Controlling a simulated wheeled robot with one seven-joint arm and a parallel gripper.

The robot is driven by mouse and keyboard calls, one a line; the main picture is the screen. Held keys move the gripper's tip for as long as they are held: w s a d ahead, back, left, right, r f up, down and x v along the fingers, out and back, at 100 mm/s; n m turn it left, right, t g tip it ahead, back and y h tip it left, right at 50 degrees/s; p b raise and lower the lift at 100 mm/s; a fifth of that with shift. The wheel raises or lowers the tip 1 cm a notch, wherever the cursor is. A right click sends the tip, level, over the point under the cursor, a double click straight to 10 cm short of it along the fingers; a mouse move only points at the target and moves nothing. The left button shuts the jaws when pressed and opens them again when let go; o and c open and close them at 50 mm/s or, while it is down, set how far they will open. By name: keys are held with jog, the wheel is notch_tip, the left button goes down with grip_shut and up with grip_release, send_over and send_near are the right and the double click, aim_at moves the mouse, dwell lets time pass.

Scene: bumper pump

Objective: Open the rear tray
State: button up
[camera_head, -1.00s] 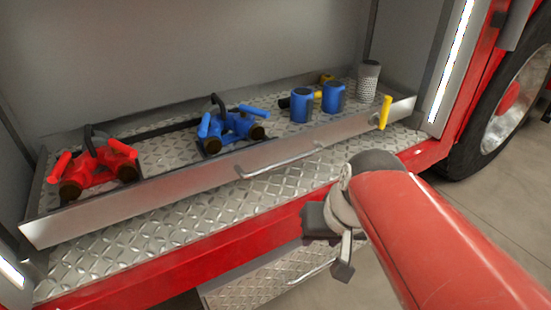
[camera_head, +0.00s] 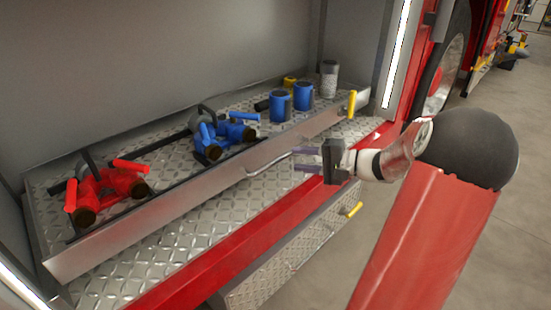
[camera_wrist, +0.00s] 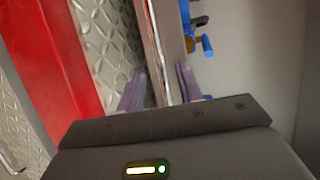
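The upper tray (camera_head: 150,222) is a diamond-plate slide-out tray with a metal front wall. A silver bar handle (camera_head: 268,167) is on that wall, and a yellow lever (camera_head: 351,103) stands upright at its right end. My gripper (camera_head: 305,160) is at the right end of the handle, its two fingers pointing left and apart. In the wrist view my gripper (camera_wrist: 160,88) has its fingers on either side of the tray's metal front edge (camera_wrist: 158,40). I cannot tell whether they touch it.
The tray carries a red valve fitting (camera_head: 105,185), a blue valve fitting (camera_head: 222,135), blue cylinders (camera_head: 280,105) and a grey perforated cylinder (camera_head: 329,78). Below is a lower tray (camera_head: 265,285) with its own handle and yellow lever (camera_head: 354,209). A wheel (camera_head: 446,70) stands at right; floor lies beyond.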

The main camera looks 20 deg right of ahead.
aim_at(285, 158)
jog(key=x, duration=0.6)
jog(key=shift+a, duration=0.1)
jog(key=shift+c, duration=0.4)
grip_shut()
